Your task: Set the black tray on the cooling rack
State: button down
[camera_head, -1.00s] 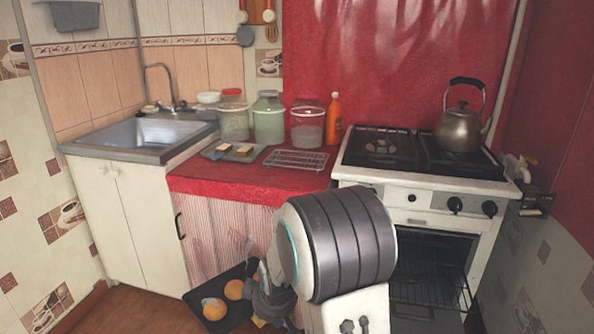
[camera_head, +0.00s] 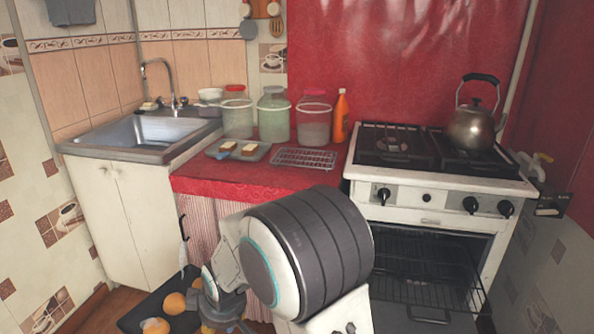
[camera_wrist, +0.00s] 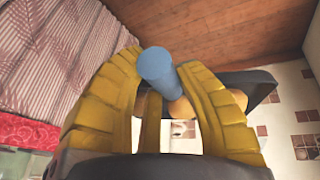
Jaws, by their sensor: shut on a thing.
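The black tray (camera_head: 148,304) is low in front of the counter, at the bottom left of the head view, with round orange-brown items (camera_head: 174,303) on it. Part of its dark edge shows beyond the fingers in the wrist view (camera_wrist: 264,86). The wire cooling rack (camera_head: 305,158) lies empty on the red counter, left of the stove.
A grey board (camera_head: 238,152) with bread pieces lies just left of the rack. Several jars (camera_head: 274,118) and an orange bottle (camera_head: 340,116) stand behind. The stove (camera_head: 440,185) with a kettle (camera_head: 472,130) is right; the sink (camera_head: 145,137) is left. The counter front (camera_head: 240,185) is clear.

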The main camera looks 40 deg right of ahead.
aim_at(298, 156)
jog(key=i+j, duration=0.2)
jog(key=i, duration=0.3)
jog(key=i+j, duration=0.2)
jog(key=i, duration=0.3)
jog(key=i+j, duration=0.15)
jog(key=i, duration=0.35)
